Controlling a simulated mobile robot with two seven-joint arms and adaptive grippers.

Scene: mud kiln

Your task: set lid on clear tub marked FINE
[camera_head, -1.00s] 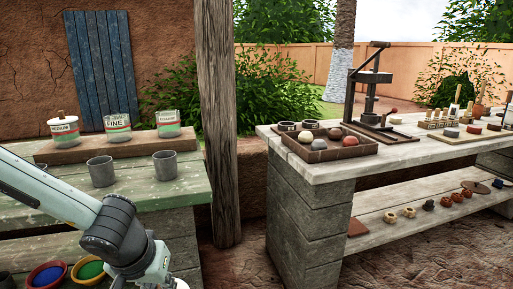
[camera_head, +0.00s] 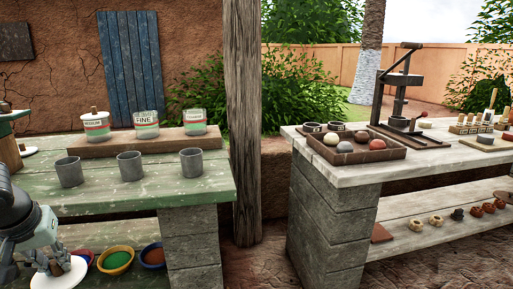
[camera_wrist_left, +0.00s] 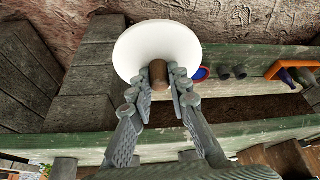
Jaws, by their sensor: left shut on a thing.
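The clear tub marked FINE (camera_head: 147,129) stands on a wooden riser, open on top, with a pale filling and a red-and-green band. A round white lid (camera_head: 62,279) with a brown knob is in my left gripper (camera_head: 50,264), low at the left front of the green bench. In the left wrist view the fingers (camera_wrist_left: 160,88) are shut on the knob (camera_wrist_left: 158,73), and the white lid disc (camera_wrist_left: 155,45) spreads beyond them. The gripper is well below and to the left of the FINE tub. My right gripper is not in view.
A lidded MEDIUM tub (camera_head: 96,128) and an open tub (camera_head: 195,124) flank FINE on the riser (camera_head: 170,143). Grey cups (camera_head: 130,165) stand in front. Coloured bowls (camera_head: 116,260) sit below the bench. A wooden post (camera_head: 243,120) stands right of the bench.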

